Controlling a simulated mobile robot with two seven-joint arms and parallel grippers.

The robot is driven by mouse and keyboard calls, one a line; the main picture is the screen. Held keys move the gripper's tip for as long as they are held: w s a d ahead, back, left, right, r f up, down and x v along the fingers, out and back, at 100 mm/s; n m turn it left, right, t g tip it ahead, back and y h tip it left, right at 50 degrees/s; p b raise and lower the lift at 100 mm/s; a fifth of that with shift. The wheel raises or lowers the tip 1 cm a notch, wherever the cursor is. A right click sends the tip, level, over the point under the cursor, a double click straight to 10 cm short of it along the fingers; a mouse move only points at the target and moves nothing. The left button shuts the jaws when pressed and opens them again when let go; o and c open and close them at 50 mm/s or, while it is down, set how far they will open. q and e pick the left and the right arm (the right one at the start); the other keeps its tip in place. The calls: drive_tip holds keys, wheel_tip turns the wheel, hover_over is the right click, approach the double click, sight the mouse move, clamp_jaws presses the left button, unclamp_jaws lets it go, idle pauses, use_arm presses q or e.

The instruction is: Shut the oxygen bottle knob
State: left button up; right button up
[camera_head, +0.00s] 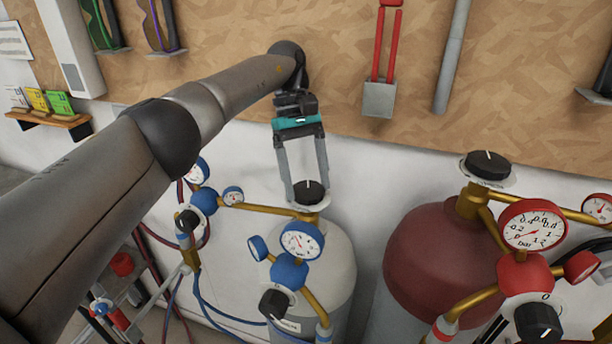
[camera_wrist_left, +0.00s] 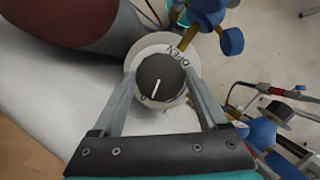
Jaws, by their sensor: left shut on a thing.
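The oxygen bottle knob (camera_head: 310,191) is a black round knob on top of the white-grey bottle (camera_head: 335,258) with blue gauges. In the left wrist view the knob (camera_wrist_left: 161,78) has a white pointer line, and a white disc around it reads "OPEN" along one edge. My left gripper (camera_head: 309,188) reaches down from above, with one finger on each side of the knob. In the left wrist view its fingers (camera_wrist_left: 162,88) are shut on the knob's sides. My right gripper is in neither view.
A red bottle (camera_head: 440,255) with its own black knob (camera_head: 487,165) and red gauges (camera_head: 532,226) stands to the right. Blue gauges (camera_head: 301,240) and brass pipes sit close in front of the gripped knob. A wooden board (camera_head: 345,60) with hanging tools is behind.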

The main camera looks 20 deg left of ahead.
use_arm(q)
drive_tip(key=shift+m+y, duration=0.4)
drive_tip(key=shift+m, duration=0.6)
drive_tip(key=o, duration=1.3)
drive_tip(key=shift+c, duration=0.2)
